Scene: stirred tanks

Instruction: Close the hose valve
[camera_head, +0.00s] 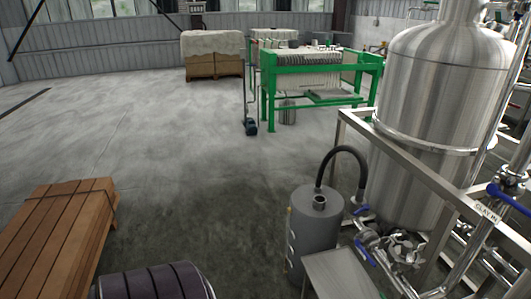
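A black hose (346,157) arches from the top of a grey cylindrical vessel (316,232) down to the pipework beside a large steel tank (437,95). Near the hose's lower right end is a small blue valve handle (361,210). A second blue handle (365,253) sits lower, on the pipe fittings. I cannot tell which of these handles belongs to the hose valve, or whether it is open or shut. A larger blue lever (508,199) is on the piping at the right edge. Neither of my grippers is in view.
A steel frame (420,174) surrounds the tank, and a flat grey-topped stand (338,272) is before the pipework. Wooden boards (55,235) and a dark banded rounded object (155,282) lie lower left. A green-framed press (318,72) stands behind. The middle floor is clear.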

